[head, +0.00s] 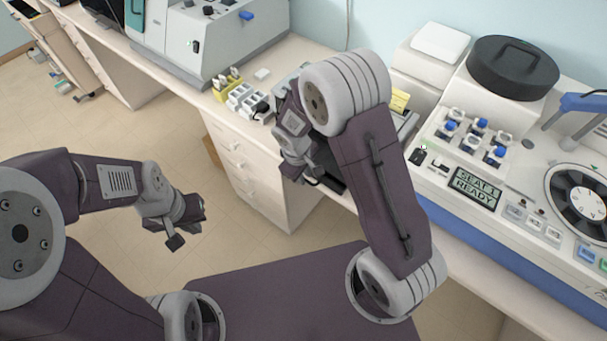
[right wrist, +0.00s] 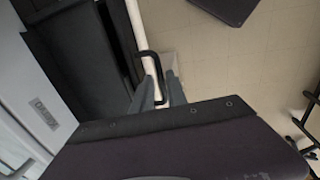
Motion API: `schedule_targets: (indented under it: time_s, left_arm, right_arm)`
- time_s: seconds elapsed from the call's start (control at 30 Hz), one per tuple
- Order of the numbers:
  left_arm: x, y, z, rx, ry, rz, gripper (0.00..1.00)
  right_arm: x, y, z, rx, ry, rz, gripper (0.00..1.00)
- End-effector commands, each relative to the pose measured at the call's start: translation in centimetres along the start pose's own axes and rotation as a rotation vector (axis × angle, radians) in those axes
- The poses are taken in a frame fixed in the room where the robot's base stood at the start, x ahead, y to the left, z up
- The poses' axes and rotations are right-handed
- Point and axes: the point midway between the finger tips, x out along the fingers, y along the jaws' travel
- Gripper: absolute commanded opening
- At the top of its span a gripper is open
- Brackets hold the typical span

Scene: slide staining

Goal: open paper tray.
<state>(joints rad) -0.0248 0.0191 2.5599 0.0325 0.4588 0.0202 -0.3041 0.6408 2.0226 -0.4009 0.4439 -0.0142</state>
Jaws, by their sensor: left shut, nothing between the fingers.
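In the right wrist view a dark tray or drawer (right wrist: 75,60) has a black loop handle (right wrist: 146,52) on its edge. My right gripper (right wrist: 160,76) has its fingers on either side of the handle's bar. A gap shows between the fingertips, and firm contact with the bar cannot be made out. In the head view my right gripper (head: 303,172) points down at the counter's front edge, and my arm hides most of the tray. My left gripper (head: 186,230) hangs shut and empty over the floor at the left.
A white machine (head: 437,179) with a "SEAT 1 READY" display stands right of my right arm. A grey instrument (head: 215,45), a yellow holder (head: 228,90) and a white rack (head: 245,100) stand at the back. White drawers (head: 250,165) sit below. The floor at the left is clear.

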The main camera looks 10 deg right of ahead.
Motion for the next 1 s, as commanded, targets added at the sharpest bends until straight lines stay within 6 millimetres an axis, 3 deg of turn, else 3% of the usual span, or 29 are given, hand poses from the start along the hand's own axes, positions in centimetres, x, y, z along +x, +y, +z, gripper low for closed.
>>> schedule_targets:
  time_s: [0.27, 0.37, 1.0]
  left_arm:
    - [0.00, 0.00, 0.00, 0.000, 0.000, 0.000, 0.00]
    - [0.00, 0.00, 0.00, 0.000, 0.000, 0.000, 0.00]
    - [0.01, 0.00, 0.00, 0.000, 0.000, 0.000, 0.00]
  right_arm:
    - [0.40, 0.01, -0.04, 0.000, 0.002, 0.000, 0.18]
    - [0.39, 0.01, -0.04, 0.000, 0.002, 0.000, 0.00]
    - [0.38, 0.00, -0.03, 0.000, 0.001, 0.000, 0.00]
